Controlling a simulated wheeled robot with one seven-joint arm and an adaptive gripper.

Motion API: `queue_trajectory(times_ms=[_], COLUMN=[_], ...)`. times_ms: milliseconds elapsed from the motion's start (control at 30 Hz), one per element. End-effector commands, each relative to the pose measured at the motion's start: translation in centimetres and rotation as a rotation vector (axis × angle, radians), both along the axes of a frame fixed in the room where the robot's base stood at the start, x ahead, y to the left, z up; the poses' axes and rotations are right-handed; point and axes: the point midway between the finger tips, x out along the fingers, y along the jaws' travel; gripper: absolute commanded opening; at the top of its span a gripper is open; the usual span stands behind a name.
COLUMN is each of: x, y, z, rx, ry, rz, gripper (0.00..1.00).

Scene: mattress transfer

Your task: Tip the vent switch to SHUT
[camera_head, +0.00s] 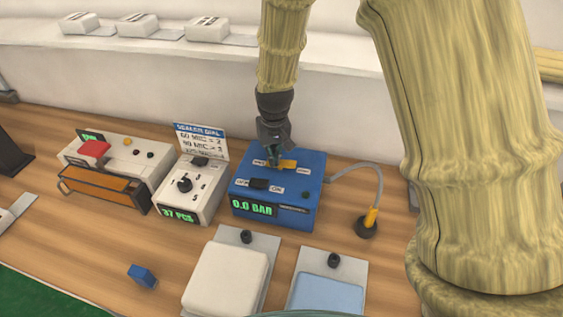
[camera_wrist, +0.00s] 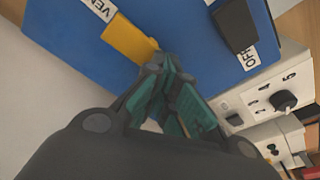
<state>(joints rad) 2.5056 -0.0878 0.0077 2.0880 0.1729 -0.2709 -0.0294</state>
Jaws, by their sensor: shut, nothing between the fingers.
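The blue box (camera_head: 236,203) stands on the wooden bench with a green display reading 0.0 BAR. The yellow vent switch (camera_head: 288,164) is on its top, between two small white labels; it also shows in the wrist view (camera_wrist: 128,38), beside a label partly reading VEN. The other label is too small to read, and I cannot tell which way the switch is tipped. My gripper (camera_head: 273,160) is shut and empty, pointing down at the left end of the yellow switch. In the wrist view its fingertips (camera_wrist: 165,65) are right at the switch's near end, touching or nearly so.
A black switch (camera_head: 259,184) with OFF and ON labels sits nearer on the box. A white dial box (camera_head: 204,205) stands at left. White and pale-blue pads (camera_head: 228,278) lie in front, with a blue block (camera_head: 142,276).

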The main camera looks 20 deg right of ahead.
Motion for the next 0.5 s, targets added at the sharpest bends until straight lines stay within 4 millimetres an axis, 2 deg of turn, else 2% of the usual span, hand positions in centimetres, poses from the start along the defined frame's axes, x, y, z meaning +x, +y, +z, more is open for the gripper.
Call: queue_trajectory(times_ms=[500], x=[0.0], y=[0.0], z=[3.2], rx=[0.000], ry=[-0.001], rz=[0.000], gripper=[0.00])
